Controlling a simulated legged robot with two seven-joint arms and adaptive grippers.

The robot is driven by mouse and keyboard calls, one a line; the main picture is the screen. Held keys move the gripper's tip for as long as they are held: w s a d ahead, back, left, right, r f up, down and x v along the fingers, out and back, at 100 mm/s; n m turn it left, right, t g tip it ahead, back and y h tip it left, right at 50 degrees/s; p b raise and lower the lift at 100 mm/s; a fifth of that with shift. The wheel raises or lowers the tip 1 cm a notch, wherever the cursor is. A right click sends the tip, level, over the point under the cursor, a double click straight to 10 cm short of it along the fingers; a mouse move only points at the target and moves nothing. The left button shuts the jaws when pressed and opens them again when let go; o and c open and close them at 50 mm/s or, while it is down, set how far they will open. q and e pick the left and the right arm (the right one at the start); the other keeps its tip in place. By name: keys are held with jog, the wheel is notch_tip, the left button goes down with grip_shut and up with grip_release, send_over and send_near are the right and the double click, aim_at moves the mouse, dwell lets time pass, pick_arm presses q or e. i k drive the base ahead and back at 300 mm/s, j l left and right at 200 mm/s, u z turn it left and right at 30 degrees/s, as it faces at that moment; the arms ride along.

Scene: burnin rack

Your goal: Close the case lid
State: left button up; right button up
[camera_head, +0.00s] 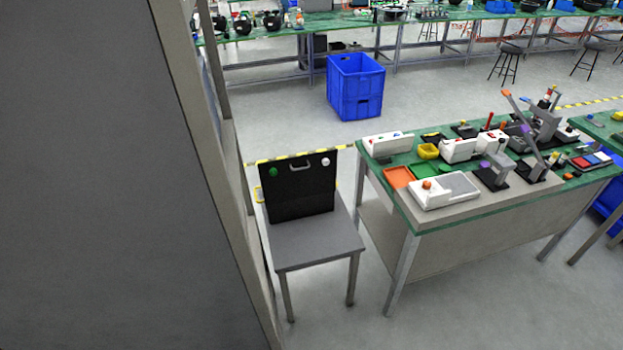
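A black case (300,202) stands at the back of a small grey table (310,240) left of the middle of the view. Its large flat black panel is upright and faces me. A grey handle (300,165) shows near the panel's top edge. A green round part (273,172) sits at the panel's upper left and a white round part (325,162) at its upper right. I cannot tell where the lid meets the rest of the case. Neither of my grippers is in view.
A large dark grey panel (90,180) with a metal frame fills the left side. A green-topped workbench (400,212) with devices and small trays stands right of the small table. A blue crate stack (355,87) stands on the floor behind. Open floor lies between them.

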aim_at(300, 177)
jog(key=i+l, duration=0.2)
jog(key=l, duration=0.15)
jog(key=i+l, duration=0.2)
jog(key=l, duration=0.15)
jog(key=i+l, duration=0.2)
jog(key=l, duration=0.15)
